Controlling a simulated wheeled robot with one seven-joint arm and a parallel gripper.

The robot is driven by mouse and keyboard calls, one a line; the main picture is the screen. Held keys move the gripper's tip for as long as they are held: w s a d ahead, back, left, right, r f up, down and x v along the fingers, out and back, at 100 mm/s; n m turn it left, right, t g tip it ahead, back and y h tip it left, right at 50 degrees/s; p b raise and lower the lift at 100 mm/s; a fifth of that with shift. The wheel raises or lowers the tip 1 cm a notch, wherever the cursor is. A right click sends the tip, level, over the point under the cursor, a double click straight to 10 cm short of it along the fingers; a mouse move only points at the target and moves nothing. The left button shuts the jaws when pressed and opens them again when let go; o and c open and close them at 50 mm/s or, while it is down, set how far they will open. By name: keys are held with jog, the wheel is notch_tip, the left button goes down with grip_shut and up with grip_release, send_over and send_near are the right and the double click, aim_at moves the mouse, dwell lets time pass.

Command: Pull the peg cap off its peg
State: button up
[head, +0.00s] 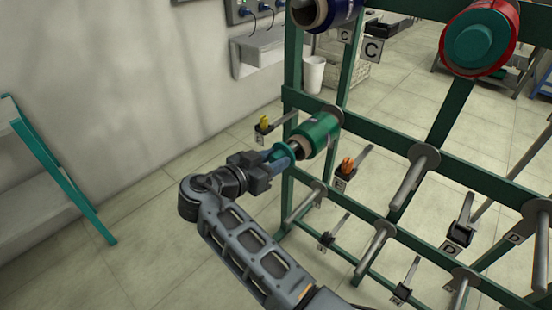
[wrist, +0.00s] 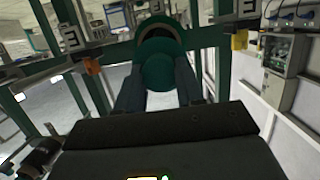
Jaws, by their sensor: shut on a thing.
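The peg cap, a round teal disc (head: 284,152), is between the fingers of my gripper (head: 279,160) in the head view. My gripper is shut on it. Just beyond the cap is a green bobbin (head: 320,132) on an upper-left peg of the rack. A dark patch shows between cap and bobbin; I cannot tell whether the peg's tip still sits inside the cap. In the wrist view, the teal cap (wrist: 165,70) is between the two dark fingers of my gripper (wrist: 162,88), with the bobbin's dark rim (wrist: 160,28) behind it. The peg itself is hidden.
The green rack (head: 430,155) carries several bare pegs. A red bobbin (head: 511,40) with a teal cap and a blue bobbin (head: 343,10) are higher up. Small holders with yellow (head: 264,121) and orange (head: 346,164) pieces flank the green bobbin.

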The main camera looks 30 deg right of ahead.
jog(key=shift+f+b+v, duration=0.15)
jog(key=shift+b+v, duration=0.1)
jog(key=shift+v, duration=0.45)
jog(key=shift+f+b+v, duration=0.2)
jog(key=shift+v, duration=0.45)
jog(key=shift+s+a, duration=0.1)
jog(key=shift+s, duration=0.05)
